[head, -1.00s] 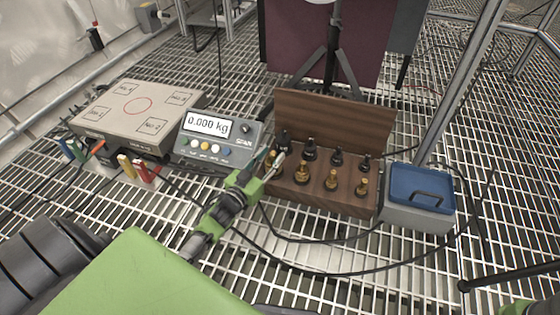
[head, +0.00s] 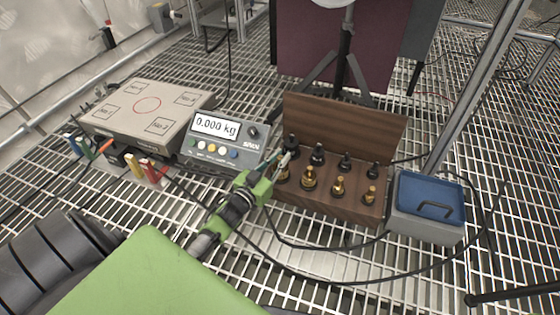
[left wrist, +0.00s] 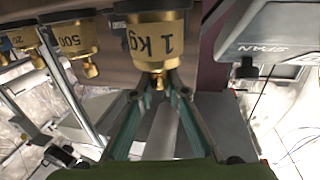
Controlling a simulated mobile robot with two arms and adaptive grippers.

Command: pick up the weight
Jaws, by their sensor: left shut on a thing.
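The brass 1 kg weight (left wrist: 158,42) shows large and upside down in the left wrist view, its knob between my left fingertips (left wrist: 158,82). In the head view the same weight (head: 283,177) is mostly hidden behind the fingers, at the left end of the front row in a wooden case (head: 330,207). My left gripper (head: 284,160) is shut on its knob. I cannot tell whether the weight is clear of its seat. My right gripper is out of view.
More brass weights (head: 309,178) and a row of black ones (head: 318,154) stand close by in the case. A scale display (head: 220,140) reading 0.000 kg and its platform (head: 150,108) lie left. A blue-lidded box (head: 427,195) stands right. Black cables cross the grating.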

